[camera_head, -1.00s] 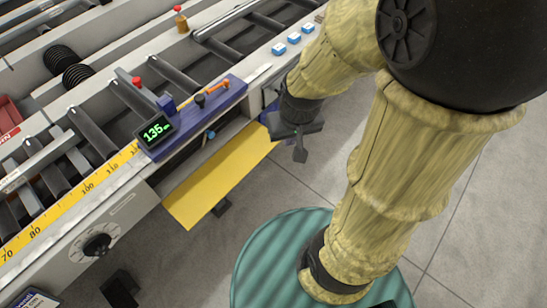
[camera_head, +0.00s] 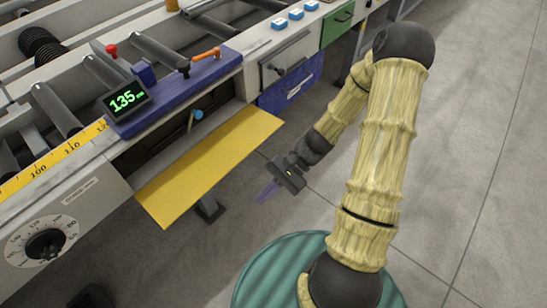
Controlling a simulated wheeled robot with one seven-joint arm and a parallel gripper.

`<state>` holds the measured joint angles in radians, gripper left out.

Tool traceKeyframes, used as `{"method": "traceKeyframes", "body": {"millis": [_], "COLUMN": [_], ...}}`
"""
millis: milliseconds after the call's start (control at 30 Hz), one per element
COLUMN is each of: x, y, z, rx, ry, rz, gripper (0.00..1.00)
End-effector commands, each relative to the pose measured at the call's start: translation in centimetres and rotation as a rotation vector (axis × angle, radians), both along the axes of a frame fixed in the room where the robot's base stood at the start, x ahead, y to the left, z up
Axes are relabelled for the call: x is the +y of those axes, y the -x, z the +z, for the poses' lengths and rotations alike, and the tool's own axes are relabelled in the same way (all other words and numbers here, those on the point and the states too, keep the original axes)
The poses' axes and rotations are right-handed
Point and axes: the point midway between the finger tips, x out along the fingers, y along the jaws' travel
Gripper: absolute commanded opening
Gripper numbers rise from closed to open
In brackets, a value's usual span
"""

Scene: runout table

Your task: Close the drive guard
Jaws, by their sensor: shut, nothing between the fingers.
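The drive guard is a yellow flap (camera_head: 210,168) on the front of the runout table. It hangs open, sloping outward and down from its upper edge below the blue block, with a dark opening behind it. A lever with a blue knob (camera_head: 197,114) shows in that opening. My gripper (camera_head: 268,191) is off the flap's lower right side, over the floor and apart from the flap in the picture. Its fingers are together and hold nothing.
A blue block with a display (camera_head: 126,101) reading 135 and an orange-handled lever (camera_head: 205,54) sits above the flap. A grey drawer (camera_head: 287,65), a blue bin (camera_head: 291,91) and a green panel (camera_head: 338,26) lie to the right. Open floor (camera_head: 440,180) is on the right.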

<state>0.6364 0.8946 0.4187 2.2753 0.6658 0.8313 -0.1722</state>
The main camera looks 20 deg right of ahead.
Motion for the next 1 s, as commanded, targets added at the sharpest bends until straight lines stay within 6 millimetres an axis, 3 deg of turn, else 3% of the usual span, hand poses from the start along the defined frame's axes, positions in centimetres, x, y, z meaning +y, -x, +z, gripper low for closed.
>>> {"method": "traceKeyframes", "body": {"millis": [33,233,433,567,733,900,1000], "x": [0.3,1.1,-0.5,-2.9,-7.9,-12.1,-13.0], "y": [-0.6,-3.7,-7.9,-10.8,-14.0,-15.5,-15.8], "z": [-3.0,-7.6,-11.5,-14.1,-17.5,-19.4,-19.6], "rx": [0.034,0.126,0.172,0.179,0.160,0.128,0.121], "ry": [-0.075,-0.371,-0.684,-0.895,-1.168,-1.344,-1.381], "rz": [-0.056,-0.274,-0.516,-0.683,-0.907,-1.056,-1.087], "gripper": [0.00,0.00,0.00,0.00,0.00,0.00,0.00]}}
